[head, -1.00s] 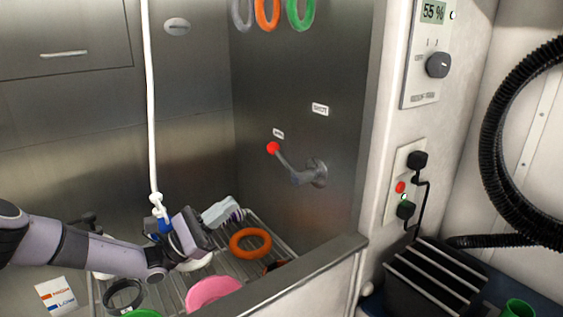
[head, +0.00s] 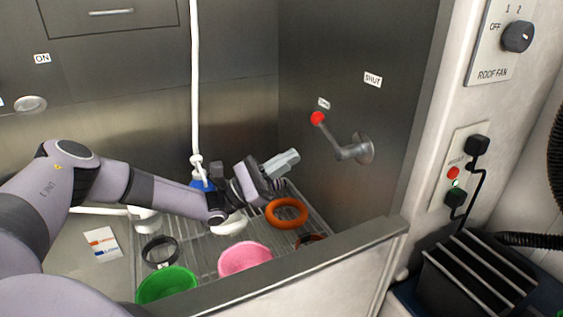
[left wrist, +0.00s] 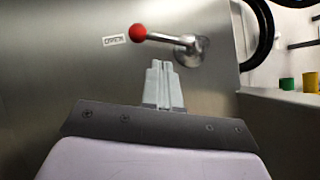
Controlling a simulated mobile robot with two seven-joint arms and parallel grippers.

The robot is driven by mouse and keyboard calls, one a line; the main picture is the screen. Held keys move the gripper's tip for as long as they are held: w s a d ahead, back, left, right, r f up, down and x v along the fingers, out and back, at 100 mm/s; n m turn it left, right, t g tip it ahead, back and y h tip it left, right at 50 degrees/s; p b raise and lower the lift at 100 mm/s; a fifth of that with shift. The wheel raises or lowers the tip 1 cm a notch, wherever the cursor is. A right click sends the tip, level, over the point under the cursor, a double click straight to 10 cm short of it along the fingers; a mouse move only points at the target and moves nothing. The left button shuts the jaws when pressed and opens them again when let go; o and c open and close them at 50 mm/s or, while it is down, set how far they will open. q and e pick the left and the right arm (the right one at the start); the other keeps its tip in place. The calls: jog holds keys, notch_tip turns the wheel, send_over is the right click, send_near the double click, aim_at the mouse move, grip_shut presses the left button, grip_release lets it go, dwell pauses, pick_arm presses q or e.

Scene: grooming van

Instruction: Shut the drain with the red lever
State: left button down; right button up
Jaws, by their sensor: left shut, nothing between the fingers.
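The red-knobbed lever (head: 338,138) is on the steel side wall of the tub. Its grey arm slants up and left from a round pivot, and the red knob is near a small label (head: 324,103). A SHUT label (head: 373,79) is higher and to the right. My left gripper (head: 287,160) is shut and empty, below and left of the lever, apart from it. In the left wrist view the lever (left wrist: 165,37) shows beyond the shut fingertips, with the knob at upper left. The drain itself cannot be made out. My right gripper is not in view.
Below my arm, a wire rack (head: 205,250) holds an orange ring (head: 287,213), a pink bowl (head: 244,258), a green bowl (head: 167,286) and a black ring (head: 160,252). A white hose (head: 194,90) hangs behind my gripper. The tub's front rim (head: 300,272) runs below the lever.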

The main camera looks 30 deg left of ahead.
pick_arm(q)
jog(key=x, duration=0.6)
jog(key=shift+p, duration=0.45)
